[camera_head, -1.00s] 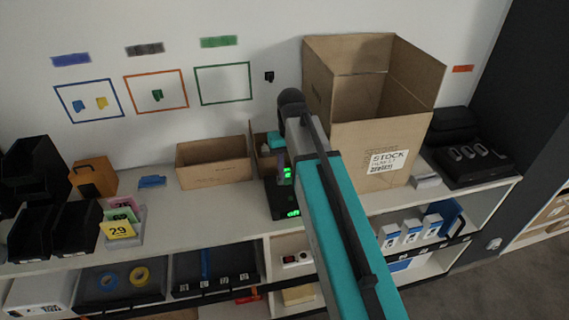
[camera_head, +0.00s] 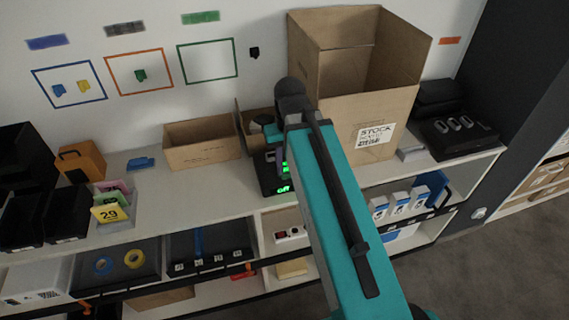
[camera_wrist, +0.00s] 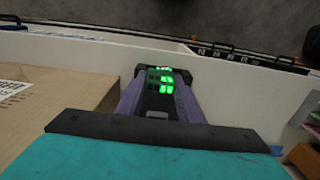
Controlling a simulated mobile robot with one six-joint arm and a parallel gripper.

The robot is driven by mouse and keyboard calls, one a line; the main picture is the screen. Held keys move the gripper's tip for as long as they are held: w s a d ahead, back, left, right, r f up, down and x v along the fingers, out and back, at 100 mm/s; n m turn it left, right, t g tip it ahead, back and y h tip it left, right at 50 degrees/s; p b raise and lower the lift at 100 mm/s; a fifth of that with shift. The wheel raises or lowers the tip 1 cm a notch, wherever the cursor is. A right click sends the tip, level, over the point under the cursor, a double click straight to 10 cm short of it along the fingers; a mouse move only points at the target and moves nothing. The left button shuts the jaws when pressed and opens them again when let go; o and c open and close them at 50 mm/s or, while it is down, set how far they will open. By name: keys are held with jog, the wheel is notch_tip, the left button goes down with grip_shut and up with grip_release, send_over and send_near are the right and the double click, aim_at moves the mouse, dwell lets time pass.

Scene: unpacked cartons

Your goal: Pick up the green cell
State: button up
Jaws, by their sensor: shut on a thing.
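My gripper shows in the wrist view (camera_wrist: 160,100) with its two purple fingers reaching to a dark block. The fingers are closed on its sides. I take this block to be the green cell (camera_wrist: 158,103); its body looks dark grey and black, with green lights at its far end. In the head view my gripper (camera_head: 278,150) is mostly hidden behind my teal arm. There, green-lit digits show just below it, at a black unit (camera_head: 270,186) on the shelf top. I cannot tell whether the cell is touching that unit or lifted off it.
A tall open carton labelled STOCK (camera_head: 335,110) stands close on the right. A low open carton (camera_head: 200,155) stands left of the gripper. Black bins (camera_head: 68,212) and an orange box (camera_head: 82,165) are further left. The shelf top between is mostly clear.

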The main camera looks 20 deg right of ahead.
jog(key=shift+s+d+b, duration=0.1)
jog(key=shift+s+b, duration=0.75)
jog(key=shift+b, duration=0.35)
